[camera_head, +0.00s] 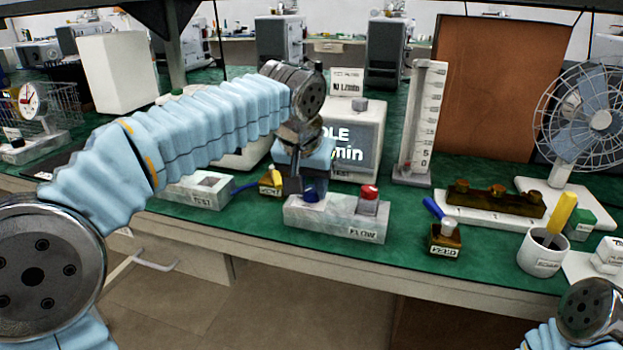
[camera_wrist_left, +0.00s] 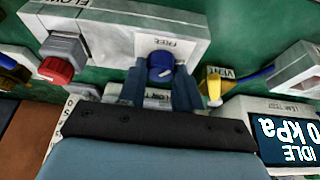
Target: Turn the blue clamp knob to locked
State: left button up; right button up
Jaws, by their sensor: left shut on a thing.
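The blue clamp knob (camera_head: 311,194) sits on the left part of a white block (camera_head: 335,226) labelled FLOW, at the table's front edge. In the left wrist view the knob (camera_wrist_left: 161,66) lies between my two fingertips, beside an upside-down label that reads FREE (camera_wrist_left: 165,43). My left gripper (camera_head: 297,186) reaches down from above and is shut on the knob; it also shows in the left wrist view (camera_wrist_left: 160,85). The fingers hide part of the knob's sides. My right gripper is out of view.
A red knob (camera_head: 369,193) stands on the same block, right of the blue one. A yellow-topped VENT valve (camera_head: 271,183) is close on the left. Behind stands a display box (camera_head: 356,137) reading IDLE. A blue-handled valve (camera_head: 445,238) stands to the right, with bare green table between.

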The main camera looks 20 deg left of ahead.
pick_arm(q)
jog(key=m, duration=0.1)
jog(key=m+h+p, duration=0.1)
jog(key=m, duration=0.1)
jog(key=shift+a+r, duration=0.15)
jog(key=shift+r, duration=0.05)
jog(key=m+h+p, duration=0.1)
jog(key=m, duration=0.1)
jog(key=shift+w+f+m+g, duration=0.1)
jog(key=shift+m+g, duration=0.2)
jog(key=m+h, duration=0.1)
jog(key=m, duration=0.1)
jog(key=m+g, duration=0.1)
jog(key=m, duration=0.2)
jog(key=shift+a+g+h, duration=0.1)
jog(key=shift+g+h, duration=0.2)
jog(key=shift+h, duration=0.1)
jog(key=shift+m, duration=0.3)
jog(key=o, duration=1)
jog(key=shift+o, duration=0.2)
jog(key=v, duration=1.3)
jog(key=shift+r, duration=0.35)
